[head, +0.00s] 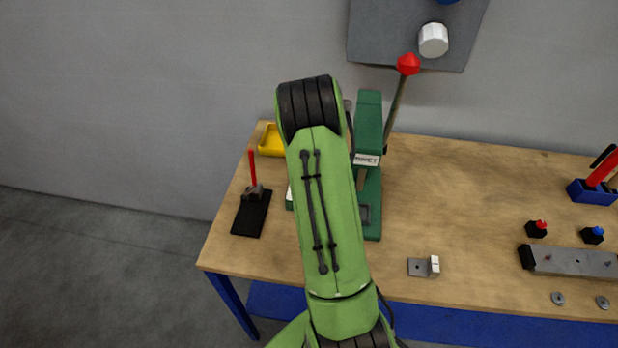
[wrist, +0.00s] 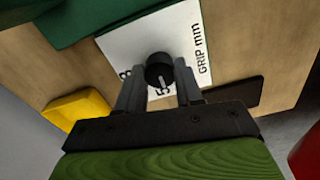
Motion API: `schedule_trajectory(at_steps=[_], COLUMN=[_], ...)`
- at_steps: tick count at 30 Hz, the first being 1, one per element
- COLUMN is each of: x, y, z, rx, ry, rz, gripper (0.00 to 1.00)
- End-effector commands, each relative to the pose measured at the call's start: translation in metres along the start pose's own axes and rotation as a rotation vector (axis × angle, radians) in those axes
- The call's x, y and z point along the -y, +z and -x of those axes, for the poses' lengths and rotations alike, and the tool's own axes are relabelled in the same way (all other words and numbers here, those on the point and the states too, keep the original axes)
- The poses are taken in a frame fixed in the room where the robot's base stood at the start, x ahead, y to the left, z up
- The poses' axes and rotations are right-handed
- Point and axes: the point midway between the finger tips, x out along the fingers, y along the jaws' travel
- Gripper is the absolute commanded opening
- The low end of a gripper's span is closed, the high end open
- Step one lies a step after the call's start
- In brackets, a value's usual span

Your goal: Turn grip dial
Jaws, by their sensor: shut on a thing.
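The grip dial is a small black round knob (wrist: 160,70) with a pale pointer line, on a white plate (wrist: 125,42) marked "GRIP mm" in the wrist view. Part of the scale's numbers is hidden by my fingers and the knob. My gripper (wrist: 160,76) has its two grey fingers on either side of the knob and is shut on it. In the head view my green arm hides the gripper and the dial. The green press marked "RIVET" (head: 369,125) stands on the table just right of my arm.
A yellow tray (head: 270,140) and a black base with a red lever (head: 251,212) are left of my arm. The press's red-knobbed lever (head: 408,64) rises at right. A small metal bracket (head: 420,267) lies in front.

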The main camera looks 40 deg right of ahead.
Motion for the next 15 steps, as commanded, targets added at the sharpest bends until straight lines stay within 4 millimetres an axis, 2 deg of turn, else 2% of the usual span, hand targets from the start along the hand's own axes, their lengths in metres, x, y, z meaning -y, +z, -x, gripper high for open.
schedule_trajectory(at_steps=[15], x=[-0.0013], y=[-0.001], z=[0.0007], rx=[-0.002], ry=[0.006], rz=[0.416], gripper=[0.05])
